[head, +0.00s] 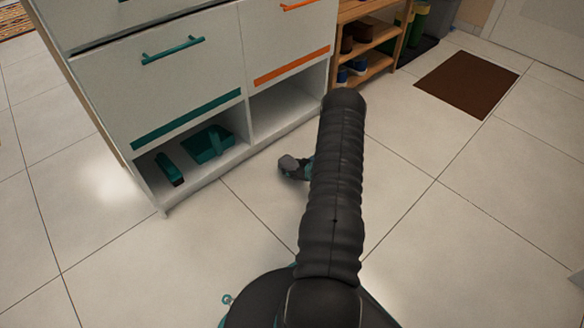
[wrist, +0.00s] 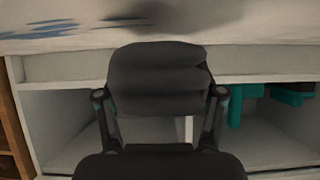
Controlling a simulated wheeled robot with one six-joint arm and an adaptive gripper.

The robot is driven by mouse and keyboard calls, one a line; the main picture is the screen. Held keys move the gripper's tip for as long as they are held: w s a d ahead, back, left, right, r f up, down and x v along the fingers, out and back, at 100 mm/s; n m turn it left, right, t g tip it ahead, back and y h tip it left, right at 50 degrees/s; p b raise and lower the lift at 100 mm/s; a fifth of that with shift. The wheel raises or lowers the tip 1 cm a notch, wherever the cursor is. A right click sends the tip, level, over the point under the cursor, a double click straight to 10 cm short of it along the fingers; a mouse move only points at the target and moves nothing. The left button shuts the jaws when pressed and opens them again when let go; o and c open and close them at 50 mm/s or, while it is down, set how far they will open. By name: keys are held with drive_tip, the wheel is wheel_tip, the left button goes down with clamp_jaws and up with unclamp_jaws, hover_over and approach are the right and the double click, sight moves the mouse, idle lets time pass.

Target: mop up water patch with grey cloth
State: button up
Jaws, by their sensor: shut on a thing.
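In the wrist view, my gripper (wrist: 160,95) has its two fingers on either side of a dark grey folded bundle, the grey cloth (wrist: 160,75), and is shut on it. In the head view, a small grey lump at my gripper (head: 291,164) shows low over the floor in front of the cabinet, partly behind my arm. I cannot tell whether the cloth touches the floor. Blue streaks (wrist: 42,28) lie on the pale floor at the upper left of the wrist view; I cannot tell whether they are the water patch. No clear water outline shows in the head view.
The white cabinet (head: 190,85) has open lower compartments; the left one holds a teal dustpan (head: 208,143) and a teal brush (head: 169,169). A wooden shoe rack (head: 375,65) stands to its right. A brown mat (head: 468,83) lies farther right. Tiled floor around is mostly clear.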

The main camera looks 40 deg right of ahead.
drive_tip(key=shift+f, duration=0.7)
idle(0.4)
drive_tip(key=shift+d, duration=0.1)
drive_tip(key=shift+w+d, duration=0.1)
drive_tip(key=shift+d, duration=1.65)
drive_tip(key=shift+w+d+f, duration=0.1)
drive_tip(key=shift+w+d, duration=0.05)
drive_tip(key=shift+d, duration=2.1)
drive_tip(key=shift+w+d+f, duration=0.1)
drive_tip(key=shift+w+d, duration=0.05)
drive_tip(key=shift+d, duration=2.1)
drive_tip(key=shift+w+d+r, duration=0.1)
drive_tip(key=shift+w+d, duration=0.05)
drive_tip(key=shift+d, duration=1.2)
drive_tip(key=shift+w+d+r, duration=0.1)
drive_tip(key=shift+w+d, duration=0.05)
drive_tip(key=shift+d, duration=1.15)
drive_tip(key=shift+a, duration=0.1)
